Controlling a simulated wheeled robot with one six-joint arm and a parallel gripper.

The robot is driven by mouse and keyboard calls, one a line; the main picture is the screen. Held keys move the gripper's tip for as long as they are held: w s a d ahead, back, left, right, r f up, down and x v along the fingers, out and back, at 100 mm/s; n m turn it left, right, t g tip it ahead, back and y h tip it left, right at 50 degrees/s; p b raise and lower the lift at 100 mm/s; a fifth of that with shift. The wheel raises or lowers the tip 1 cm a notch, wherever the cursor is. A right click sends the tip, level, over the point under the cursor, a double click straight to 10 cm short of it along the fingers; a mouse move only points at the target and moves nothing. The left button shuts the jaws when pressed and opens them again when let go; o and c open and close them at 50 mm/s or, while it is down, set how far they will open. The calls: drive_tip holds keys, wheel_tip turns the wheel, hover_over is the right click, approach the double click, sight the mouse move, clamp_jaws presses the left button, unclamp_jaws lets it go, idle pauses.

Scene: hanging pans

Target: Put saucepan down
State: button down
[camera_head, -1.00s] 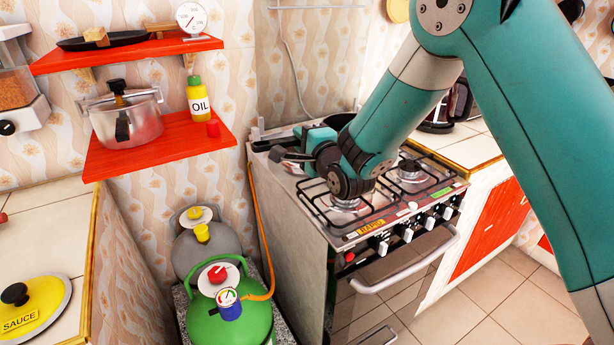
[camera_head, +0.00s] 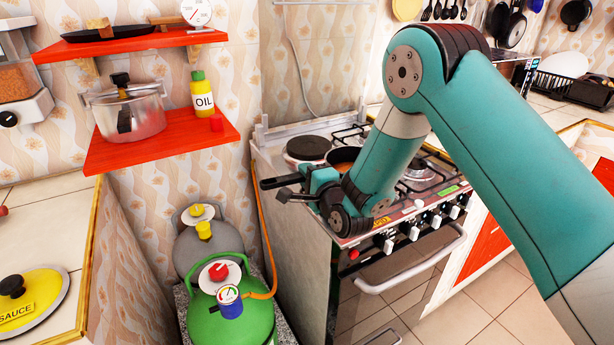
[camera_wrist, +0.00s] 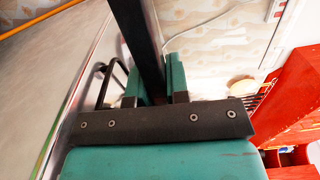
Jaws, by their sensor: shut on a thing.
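The saucepan (camera_head: 344,155), dark with a brownish inside, is at the stove top, partly hidden behind my arm. My gripper (camera_head: 306,178) is at the stove's left front. It is shut on the saucepan's long black handle (camera_head: 280,183), which sticks out past the fingers to the left. In the wrist view, the black handle (camera_wrist: 143,35) runs between the two green fingers of my gripper (camera_wrist: 154,82). The pan body is not clear in the wrist view. I cannot tell whether the pan's bottom touches the stove.
The stove (camera_head: 292,215) has a dark round hotplate (camera_head: 308,148) at its back left and a gas burner (camera_head: 418,170) at right. A red shelf (camera_head: 160,145) holds a pressure cooker (camera_head: 130,112) and an oil bottle (camera_head: 203,97). Gas cylinders (camera_head: 232,325) stand left of the stove.

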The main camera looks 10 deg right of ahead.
drive_tip(key=shift+f, duration=0.1)
drive_tip(key=c, duration=1.5)
unclamp_jaws()
drive_tip(key=shift+f, duration=0.15)
drive_tip(key=shift+c, duration=0.2)
drive_tip(key=o, duration=0.4)
drive_tip(key=shift+o, duration=0.2)
